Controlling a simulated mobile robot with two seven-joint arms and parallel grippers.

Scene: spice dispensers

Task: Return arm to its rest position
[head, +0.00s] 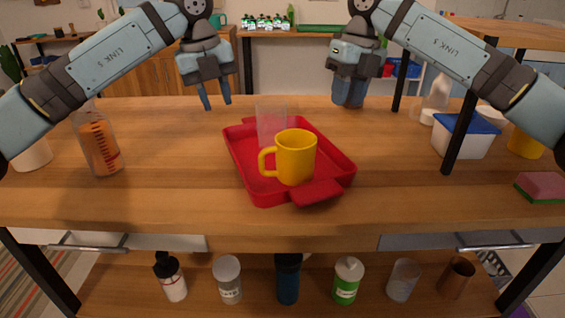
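My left gripper (215,103) hangs over the back left of the wooden table, above and behind the red tray. Its two fingers are spread apart with nothing between them. My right gripper (349,103) hangs over the back of the table, right of the tray. Its fingers are seen nearly edge-on, so their gap is hidden. The red tray (247,160) lies mid-table and holds a yellow mug (296,156) and a clear glass (270,120). Both grippers are apart from these things.
A lidded blue-and-white container (464,136), a dark post (460,135) and a pink-green sponge (541,187) are at right. Several bottles and cups stand on the shelf below (318,270).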

